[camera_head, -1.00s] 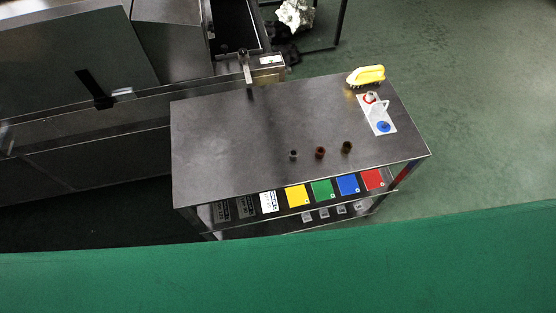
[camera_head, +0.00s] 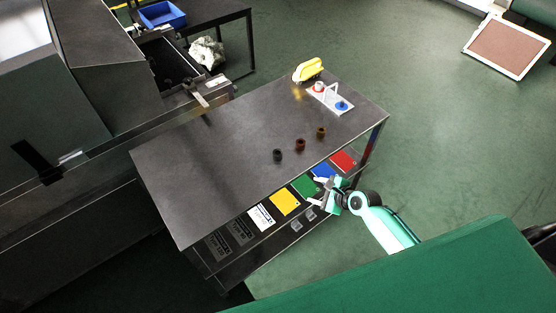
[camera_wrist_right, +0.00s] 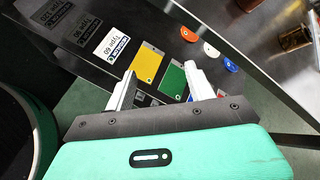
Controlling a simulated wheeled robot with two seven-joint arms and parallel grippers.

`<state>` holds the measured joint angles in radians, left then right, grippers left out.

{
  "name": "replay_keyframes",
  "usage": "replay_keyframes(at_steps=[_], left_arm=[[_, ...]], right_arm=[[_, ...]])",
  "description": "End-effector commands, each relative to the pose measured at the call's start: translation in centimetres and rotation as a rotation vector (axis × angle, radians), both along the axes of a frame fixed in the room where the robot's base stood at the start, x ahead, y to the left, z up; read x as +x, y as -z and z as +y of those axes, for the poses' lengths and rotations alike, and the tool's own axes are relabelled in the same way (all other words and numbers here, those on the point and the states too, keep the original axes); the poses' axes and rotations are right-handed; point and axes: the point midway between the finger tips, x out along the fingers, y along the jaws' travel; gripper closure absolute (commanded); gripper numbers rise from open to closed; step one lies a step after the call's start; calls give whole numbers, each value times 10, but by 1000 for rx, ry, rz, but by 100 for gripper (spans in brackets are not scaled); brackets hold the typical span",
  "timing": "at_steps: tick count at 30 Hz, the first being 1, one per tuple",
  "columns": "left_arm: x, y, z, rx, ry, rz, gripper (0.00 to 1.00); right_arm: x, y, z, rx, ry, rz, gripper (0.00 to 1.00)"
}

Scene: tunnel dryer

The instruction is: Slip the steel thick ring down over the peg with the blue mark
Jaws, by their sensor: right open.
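Three small rings stand in a row on the dark tabletop in the head view. The grey one, which looks like the steel thick ring (camera_head: 277,155), is leftmost. A white plate (camera_head: 325,97) near the table's far right carries a peg with a blue mark (camera_head: 342,105) and one with a red mark (camera_head: 318,88). My right gripper (camera_head: 321,192) is open and empty, off the table's front edge by the coloured cards. Its open fingers also show in the right wrist view (camera_wrist_right: 160,78). My left gripper is out of view.
A reddish-brown ring (camera_head: 300,145) and a brass-brown ring (camera_head: 321,132) stand beside the grey one. A yellow object (camera_head: 308,70) sits behind the plate. A yellow card (camera_head: 285,203) and other cards line the front below the tabletop. The left tabletop is clear.

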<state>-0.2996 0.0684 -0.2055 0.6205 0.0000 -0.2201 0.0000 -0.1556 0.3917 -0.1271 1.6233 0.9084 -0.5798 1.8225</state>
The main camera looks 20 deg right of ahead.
Motion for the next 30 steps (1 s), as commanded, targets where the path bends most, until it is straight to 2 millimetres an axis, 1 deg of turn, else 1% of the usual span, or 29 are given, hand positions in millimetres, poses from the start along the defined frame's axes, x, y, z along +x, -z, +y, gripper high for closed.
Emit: replay_keyframes(at_steps=[1, 2, 6, 9, 12, 14, 17, 24, 27, 30], left_arm=[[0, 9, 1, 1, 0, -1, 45], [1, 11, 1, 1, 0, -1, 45], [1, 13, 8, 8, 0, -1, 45], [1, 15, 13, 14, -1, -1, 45], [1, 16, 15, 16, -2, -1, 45], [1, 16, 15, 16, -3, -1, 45], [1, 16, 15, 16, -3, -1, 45], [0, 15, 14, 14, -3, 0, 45], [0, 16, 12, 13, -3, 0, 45], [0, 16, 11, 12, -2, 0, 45]], right_arm=[[9, -23, 7, 92, 25, -5, 45], [12, -37, 11, 151, 40, 2, 45], [28, -74, 12, 376, 140, 39, 45], [34, -94, 14, 492, 179, 64, 45], [38, -106, 15, 564, 201, 82, 45], [41, -109, 17, 586, 208, 87, 45], [50, -107, 23, 599, 214, 92, 45], [85, -90, 47, 596, 211, 90, 45], [95, -83, 54, 595, 212, 92, 45], [102, -80, 59, 594, 213, 92, 45]])
